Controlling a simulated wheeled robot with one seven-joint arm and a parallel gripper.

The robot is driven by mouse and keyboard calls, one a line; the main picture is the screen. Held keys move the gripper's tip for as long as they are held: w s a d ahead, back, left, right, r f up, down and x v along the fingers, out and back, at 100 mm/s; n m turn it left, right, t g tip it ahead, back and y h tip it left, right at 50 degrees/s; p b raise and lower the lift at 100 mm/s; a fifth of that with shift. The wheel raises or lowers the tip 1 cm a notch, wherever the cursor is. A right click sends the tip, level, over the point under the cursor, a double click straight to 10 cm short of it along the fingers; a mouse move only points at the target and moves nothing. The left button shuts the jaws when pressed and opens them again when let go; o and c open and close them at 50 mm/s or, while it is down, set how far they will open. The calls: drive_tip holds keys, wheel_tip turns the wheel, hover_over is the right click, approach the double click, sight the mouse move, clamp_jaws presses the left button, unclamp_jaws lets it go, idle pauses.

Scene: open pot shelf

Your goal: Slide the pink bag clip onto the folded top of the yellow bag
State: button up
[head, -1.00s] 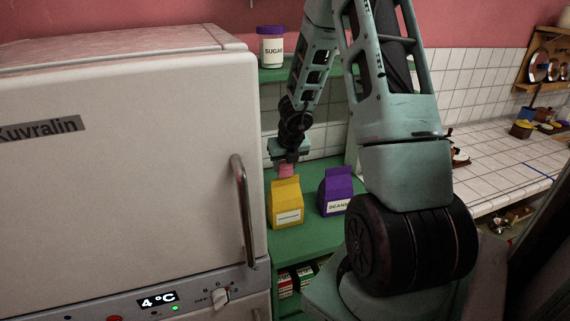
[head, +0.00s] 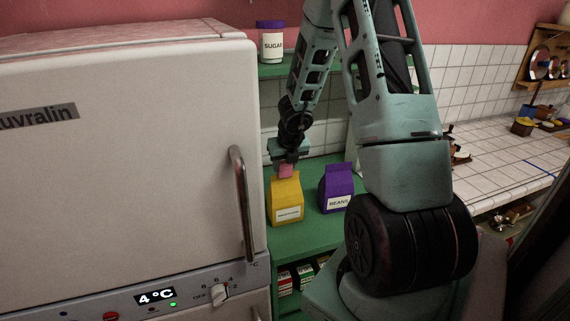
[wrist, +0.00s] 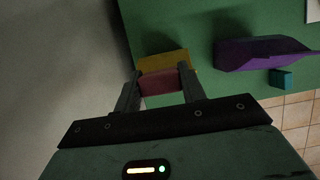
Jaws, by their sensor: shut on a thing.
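The yellow bag (head: 286,202) stands upright on the green shelf, its folded top upward. It also shows in the wrist view (wrist: 164,60), just beyond the clip. The pink bag clip (head: 286,171) is directly above the bag's top in the head view. In the wrist view the clip (wrist: 160,82) sits between my two fingers. My gripper (head: 289,160) points down and is shut on the clip. The clip's lower edge meets or overlaps the bag's top edge in the head view; I cannot tell whether it is around the fold.
A purple beans bag (head: 337,188) stands right of the yellow bag. A white fridge (head: 120,150) with a handle (head: 243,203) is close on the left. A sugar jar (head: 271,42) stands on the upper shelf. A small teal block (wrist: 281,79) shows in the wrist view.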

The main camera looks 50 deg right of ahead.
drive_tip(key=shift+s+a+f+b, duration=0.1)
drive_tip(key=shift+s+f+b, duration=0.05)
drive_tip(key=shift+f+b, duration=0.6)
idle(0.4)
drive_tip(key=o, duration=1)
drive_tip(key=shift+f, duration=0.1)
drive_tip(key=shift+o, duration=0.2)
drive_tip(key=shift+r, duration=0.3)
drive_tip(key=p+v, duration=1.2)
drive_tip(key=v, duration=0.5)
